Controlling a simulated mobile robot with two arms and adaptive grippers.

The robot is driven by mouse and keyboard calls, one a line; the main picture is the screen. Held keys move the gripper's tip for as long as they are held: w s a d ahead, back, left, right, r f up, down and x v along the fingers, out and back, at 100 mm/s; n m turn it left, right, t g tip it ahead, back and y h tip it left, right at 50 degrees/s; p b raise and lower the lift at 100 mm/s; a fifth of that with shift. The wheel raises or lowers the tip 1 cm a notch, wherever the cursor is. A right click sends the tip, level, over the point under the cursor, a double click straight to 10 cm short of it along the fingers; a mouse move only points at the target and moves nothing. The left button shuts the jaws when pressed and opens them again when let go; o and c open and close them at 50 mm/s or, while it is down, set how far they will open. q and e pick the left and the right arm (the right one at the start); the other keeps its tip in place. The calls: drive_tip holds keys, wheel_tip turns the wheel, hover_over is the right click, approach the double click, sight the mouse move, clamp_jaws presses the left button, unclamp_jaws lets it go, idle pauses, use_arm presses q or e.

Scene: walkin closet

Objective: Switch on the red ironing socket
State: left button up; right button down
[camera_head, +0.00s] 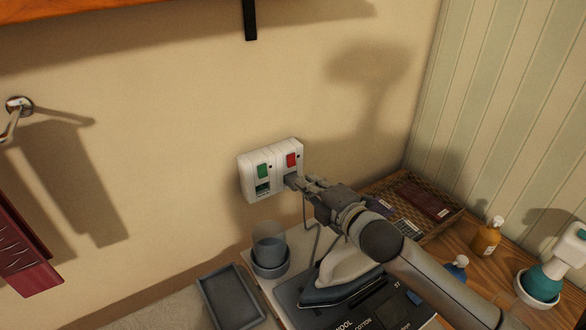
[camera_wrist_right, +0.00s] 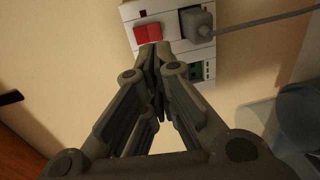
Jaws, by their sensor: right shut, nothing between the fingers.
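A white double socket plate (camera_head: 248,184) is on the beige wall, with a red switch (camera_head: 291,160) on its right half and a green switch (camera_head: 262,171) on its left half. My right gripper (camera_head: 298,183) is shut and empty in front of the right half, just below the red switch. In the right wrist view, the fingertips (camera_wrist_right: 153,52) overlap the near edge of the red switch (camera_wrist_right: 147,33). I cannot tell whether they touch it. A grey plug (camera_wrist_right: 196,22) sits in the socket beside the red switch. My left gripper is not in view.
An iron (camera_head: 342,275) stands on a dark board below my right arm, its cord rising toward the socket. Grey cups (camera_head: 269,250) and a dark tray (camera_head: 230,297) are to its left. A wicker tray (camera_head: 445,217) and bottles (camera_head: 487,237) are on the right.

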sight(285, 165)
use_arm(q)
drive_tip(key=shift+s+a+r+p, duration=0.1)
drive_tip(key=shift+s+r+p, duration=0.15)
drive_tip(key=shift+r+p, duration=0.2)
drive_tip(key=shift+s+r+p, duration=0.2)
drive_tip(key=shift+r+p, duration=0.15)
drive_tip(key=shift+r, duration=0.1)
use_arm(e)
drive_tip(key=shift+x, duration=3.5)
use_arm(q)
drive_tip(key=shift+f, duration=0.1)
use_arm(e)
drive_tip(key=shift+a+f+b, duration=0.1)
drive_tip(key=shift+f+b, duration=0.2)
drive_tip(key=shift+b, duration=0.55)
drive_tip(key=shift+w+r, duration=0.1)
drive_tip(key=shift+r, duration=0.2)
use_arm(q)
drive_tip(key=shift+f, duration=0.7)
use_arm(e)
drive_tip(key=f+v, duration=0.1)
drive_tip(key=v, duration=1.1)
drive_tip(key=shift+r, duration=0.1)
